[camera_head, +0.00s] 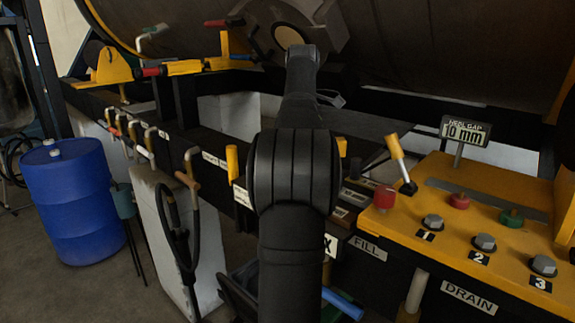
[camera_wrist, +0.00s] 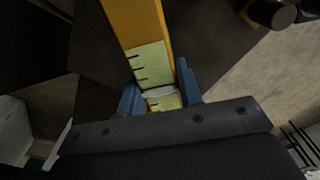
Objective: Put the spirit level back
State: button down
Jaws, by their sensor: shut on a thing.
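The spirit level (camera_wrist: 136,25) appears in the wrist view as a yellow bar with a pale patch and black marks. My gripper (camera_wrist: 160,92) is shut on it, with one blue finger on each side. The bar runs from between the fingers to the top of the picture, where it is cut off. In the head view my arm hides the gripper and most of what lies behind it. Small yellow pieces show to the left (camera_head: 232,162) and right (camera_head: 341,147) of the arm; I cannot tell whether they belong to the level.
A yellow control panel (camera_head: 405,225) with knobs, a lever and a "10 mm" sign (camera_head: 465,131) stands at the right. A dark rail with several hooks (camera_head: 145,150) runs along the left. A blue drum (camera_head: 72,205) stands on the floor. A large cylinder (camera_head: 430,50) spans the back.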

jog(key=w+a+f, duration=0.2)
jog(key=a, duration=0.1)
jog(key=shift+w+a+f, duration=0.15)
jog(key=shift+a+f, duration=0.05)
jog(key=shift+f, duration=2)
jog(key=shift+f, duration=0.2)
jog(key=c, duration=1)
grip_release()
jog(key=shift+r, duration=0.1)
jog(key=shift+r, duration=3.85)
